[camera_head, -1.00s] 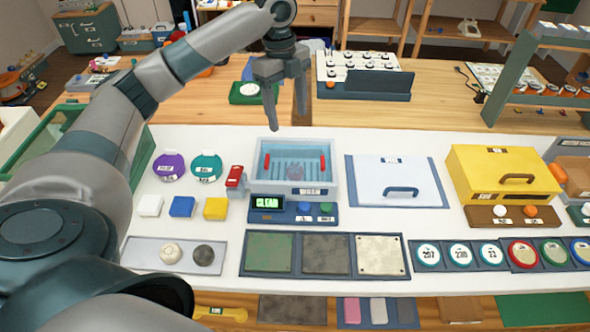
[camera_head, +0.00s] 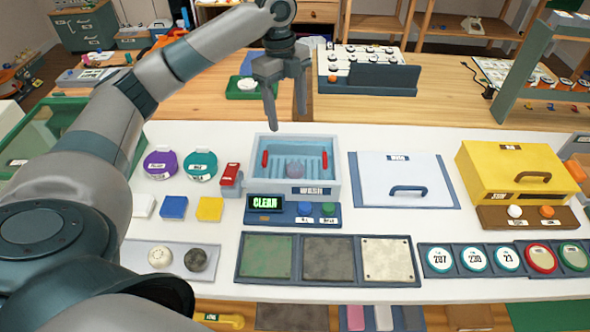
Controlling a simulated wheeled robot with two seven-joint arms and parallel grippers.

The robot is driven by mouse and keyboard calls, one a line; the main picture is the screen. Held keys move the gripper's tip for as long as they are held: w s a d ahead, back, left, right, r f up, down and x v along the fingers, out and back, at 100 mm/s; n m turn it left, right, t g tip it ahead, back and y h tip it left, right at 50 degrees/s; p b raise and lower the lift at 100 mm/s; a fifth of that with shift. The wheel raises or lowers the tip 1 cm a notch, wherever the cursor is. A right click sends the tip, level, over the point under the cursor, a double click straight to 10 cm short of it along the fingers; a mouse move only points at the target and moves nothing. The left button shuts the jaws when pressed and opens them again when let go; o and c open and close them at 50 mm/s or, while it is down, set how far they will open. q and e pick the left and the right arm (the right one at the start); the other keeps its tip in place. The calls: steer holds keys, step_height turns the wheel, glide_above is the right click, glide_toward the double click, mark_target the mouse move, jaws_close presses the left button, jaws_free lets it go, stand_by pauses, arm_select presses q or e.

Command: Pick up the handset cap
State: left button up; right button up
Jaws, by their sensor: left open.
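A round white cap with small holes (camera_head: 159,257) and a round dark grey cap (camera_head: 196,259) lie side by side on a grey tray (camera_head: 140,254) at the front left. A rounded greyish-purple piece (camera_head: 295,169) lies inside the open, blue-lined wash basin (camera_head: 341,186). I cannot tell which of these is the handset cap. My left gripper (camera_head: 286,122) hangs, fingers down and apart, above the basin's back edge. Nothing is between its fingers. My right gripper is not in view.
The wash unit's display (camera_head: 265,202) reads CLEAN. A white lidded panel (camera_head: 385,168) and a yellow box (camera_head: 510,172) stand to the right. Colored blocks lie behind the cap tray, and three square pads (camera_head: 328,258) lie in front of the basin.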

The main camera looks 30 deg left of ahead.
arm_select(q)
steer(key=p, duration=0.2)
glide_toward(295, 167)
step_height(295, 167, down, 2)
steer(key=shift+s+d+f+p, duration=0.1)
steer(key=shift+s+d+p, duration=0.1)
steer(key=shift+p, duration=0.2)
steer(key=shift+f, duration=0.55)
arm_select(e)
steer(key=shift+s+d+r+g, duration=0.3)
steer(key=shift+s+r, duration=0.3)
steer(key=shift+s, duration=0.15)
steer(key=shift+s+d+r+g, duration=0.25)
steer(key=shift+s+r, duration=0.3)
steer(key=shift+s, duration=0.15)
arm_select(q)
steer(key=shift+f, duration=0.1)
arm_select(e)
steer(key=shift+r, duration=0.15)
arm_select(q)
steer(key=shift+d+f+p, duration=0.1)
steer(key=shift+f+p, duration=0.2)
steer(key=shift+p, duration=0.15)
steer(key=shift+d+f+p, duration=0.2)
steer(key=shift+f+p, duration=0.6)
steer(key=shift+f, duration=1.4)
steer(key=shift+w, duration=0.1)
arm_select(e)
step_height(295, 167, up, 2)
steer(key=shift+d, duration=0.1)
